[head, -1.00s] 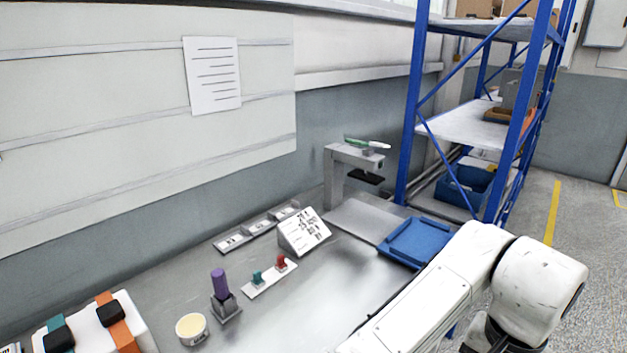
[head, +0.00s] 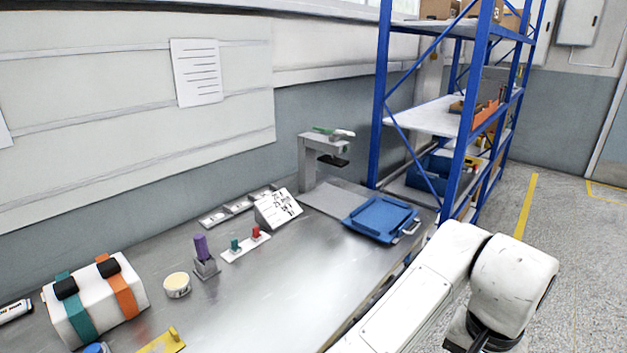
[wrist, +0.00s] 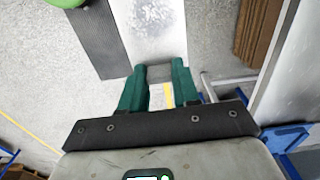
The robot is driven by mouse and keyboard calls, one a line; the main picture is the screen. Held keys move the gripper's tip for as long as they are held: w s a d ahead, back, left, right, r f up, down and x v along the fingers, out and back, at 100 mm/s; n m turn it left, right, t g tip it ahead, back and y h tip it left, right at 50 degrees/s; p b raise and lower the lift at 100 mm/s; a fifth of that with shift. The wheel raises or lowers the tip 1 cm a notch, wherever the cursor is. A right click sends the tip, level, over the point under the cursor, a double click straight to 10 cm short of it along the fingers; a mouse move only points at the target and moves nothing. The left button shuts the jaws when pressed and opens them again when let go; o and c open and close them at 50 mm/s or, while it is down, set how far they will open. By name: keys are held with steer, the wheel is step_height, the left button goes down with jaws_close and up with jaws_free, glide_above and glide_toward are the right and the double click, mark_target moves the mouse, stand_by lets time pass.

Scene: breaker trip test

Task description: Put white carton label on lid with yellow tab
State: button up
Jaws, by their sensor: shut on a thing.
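My gripper (wrist: 160,75) has dark green fingers, close together in the wrist view. They are shut on a small grey piece (wrist: 160,73), seen nearly end-on; I cannot tell whether it is the white carton label. In the head view the gripper's fingers are out of frame below my arm. A yellow piece with an upright tab (head: 172,334) lies at the bench's near edge, cut by the frame's bottom. I cannot tell whether it is part of a lid. No carton label can be made out for certain on the bench.
Blue shelving (head: 465,110) stands at right. The bench's near middle is clear.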

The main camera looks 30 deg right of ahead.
steer(key=w+a+f+n, duration=0.6)
steer(key=w+a+f, duration=0.1)
steer(key=f, duration=0.4)
steer(key=w+a+f+n, duration=0.6)
steer(key=a+f+n, duration=0.1)
steer(key=a+f, duration=0.3)
steer(key=shift+w+f+n, duration=0.3)
steer(key=shift+w+f, duration=0.1)
steer(key=shift+f, duration=0.2)
